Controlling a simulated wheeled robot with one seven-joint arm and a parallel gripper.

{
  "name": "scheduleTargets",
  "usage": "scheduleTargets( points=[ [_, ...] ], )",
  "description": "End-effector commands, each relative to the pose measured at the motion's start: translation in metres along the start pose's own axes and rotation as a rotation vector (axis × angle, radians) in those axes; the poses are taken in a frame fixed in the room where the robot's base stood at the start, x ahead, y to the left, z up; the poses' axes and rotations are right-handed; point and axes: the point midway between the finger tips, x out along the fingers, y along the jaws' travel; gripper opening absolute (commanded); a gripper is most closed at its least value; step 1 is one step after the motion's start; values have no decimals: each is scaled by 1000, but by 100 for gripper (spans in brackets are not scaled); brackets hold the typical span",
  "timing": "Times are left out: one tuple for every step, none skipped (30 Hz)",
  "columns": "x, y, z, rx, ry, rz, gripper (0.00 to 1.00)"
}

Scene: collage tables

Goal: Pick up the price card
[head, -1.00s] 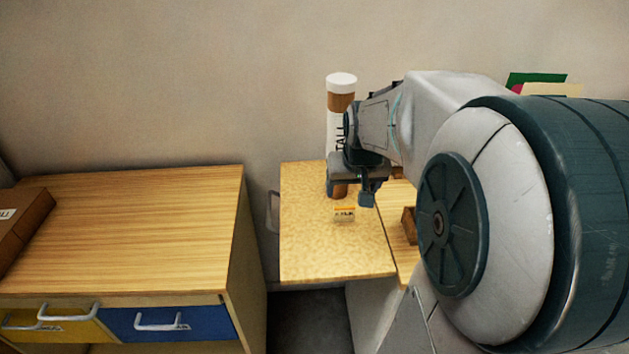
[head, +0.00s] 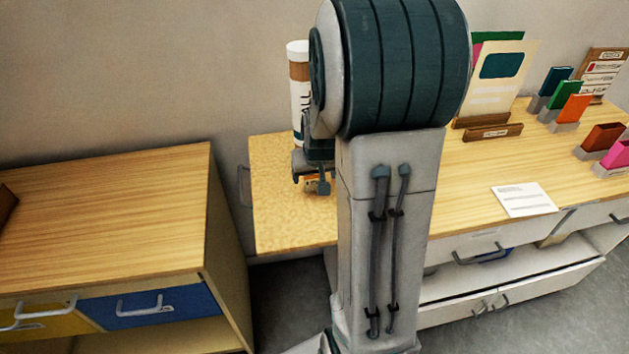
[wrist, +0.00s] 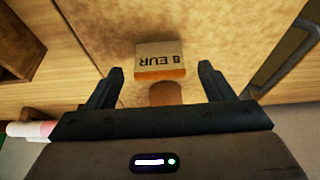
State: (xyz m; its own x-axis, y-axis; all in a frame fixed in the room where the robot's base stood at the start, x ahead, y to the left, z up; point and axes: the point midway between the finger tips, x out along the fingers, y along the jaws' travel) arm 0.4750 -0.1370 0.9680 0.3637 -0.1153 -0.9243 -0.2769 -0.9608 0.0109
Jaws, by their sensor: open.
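The price card shows in the wrist view as a small card (wrist: 160,54) with an orange edge and the text "8 EUR", upside down in the picture. It lies just ahead of my gripper (wrist: 160,73), about midway between the two fingertips. The fingers are apart and empty, and neither visibly touches the card. A small brown piece (wrist: 165,94) shows between the fingers, next to the card's orange edge. In the head view my gripper (head: 311,185) is low over the speckled left part of the table (head: 285,220), and the card is mostly hidden behind it.
A tall white and brown container (head: 298,70) stands just behind my gripper. A wooden cabinet (head: 110,220) with drawers stands to the left, across a gap. Card stands (head: 487,132), colored booklets (head: 573,108) and a white sheet (head: 523,200) are on the table at right.

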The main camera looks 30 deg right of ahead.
Motion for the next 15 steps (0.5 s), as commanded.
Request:
scheduleTargets(
  points=[
    [6,0,0,1,-3,0,75],
    [10,0,0,0,-3,0,75],
    [13,0,0,0,-2,1,75],
    [16,0,0,-1,-1,1,75],
    [17,0,0,-1,-1,1,75],
    [19,0,0,-1,-1,1,75],
    [20,0,0,-1,0,1,75],
    [21,0,0,-1,0,1,75],
    [21,0,0,-1,1,1,75],
    [21,0,0,-1,1,1,75],
    [21,0,0,-1,1,1,75],
    [21,0,0,-1,2,1,75],
    [21,0,0,-1,1,1,75],
    [21,0,0,-1,1,1,75],
    [21,0,0,-1,1,1,70]
  ],
)
